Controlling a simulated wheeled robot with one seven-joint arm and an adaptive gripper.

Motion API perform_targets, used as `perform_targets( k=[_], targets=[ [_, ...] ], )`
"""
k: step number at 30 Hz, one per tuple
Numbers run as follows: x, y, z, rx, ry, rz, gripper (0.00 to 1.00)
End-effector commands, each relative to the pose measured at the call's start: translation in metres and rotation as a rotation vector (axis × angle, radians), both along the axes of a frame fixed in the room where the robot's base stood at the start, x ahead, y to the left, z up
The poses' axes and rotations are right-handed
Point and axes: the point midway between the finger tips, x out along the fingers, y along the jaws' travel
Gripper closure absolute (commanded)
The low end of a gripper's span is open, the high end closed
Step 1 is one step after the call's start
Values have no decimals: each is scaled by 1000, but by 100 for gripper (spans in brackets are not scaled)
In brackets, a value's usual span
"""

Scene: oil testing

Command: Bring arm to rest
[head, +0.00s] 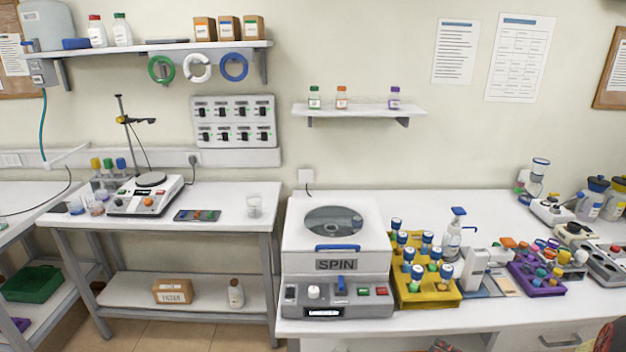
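No clear part of my gripper or arm shows in the head view, so its pose and whether it holds anything are hidden. A white centrifuge (336,262) marked SPIN stands on the right-hand bench, with its lid down. Beside it on the right is a yellow rack (428,299) holding several blue-capped tubes. A purple rack (537,290) with colourful caps stands further right. A white dispenser bottle (454,240) with a blue pump stands behind the racks.
The left bench carries a hotplate (146,193), a dark flat device (197,215) and a glass beaker (254,206). A small wall shelf (359,110) holds three bottles. Several instruments crowd the right end. The right bench's front edge (480,318) has a narrow clear strip.

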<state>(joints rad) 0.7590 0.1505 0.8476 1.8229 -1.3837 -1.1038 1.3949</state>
Motion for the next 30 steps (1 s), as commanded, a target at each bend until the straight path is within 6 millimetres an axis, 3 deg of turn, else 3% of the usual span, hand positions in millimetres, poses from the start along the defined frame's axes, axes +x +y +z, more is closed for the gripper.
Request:
perform_targets(
  k=[4,8,12,16,20,23,30],
  targets=[
    [-6,-54,-28,-275,95,-110,80],
    [-24,-101,-33,-532,227,-178,80],
    [-56,-132,-17,-751,398,-204,80],
    [-93,-137,12,-888,563,-188,80],
    [-134,-115,49,-953,713,-130,80],
    [-166,-78,81,-959,799,-58,80],
    [-235,52,157,-875,812,157,80]
  ],
)
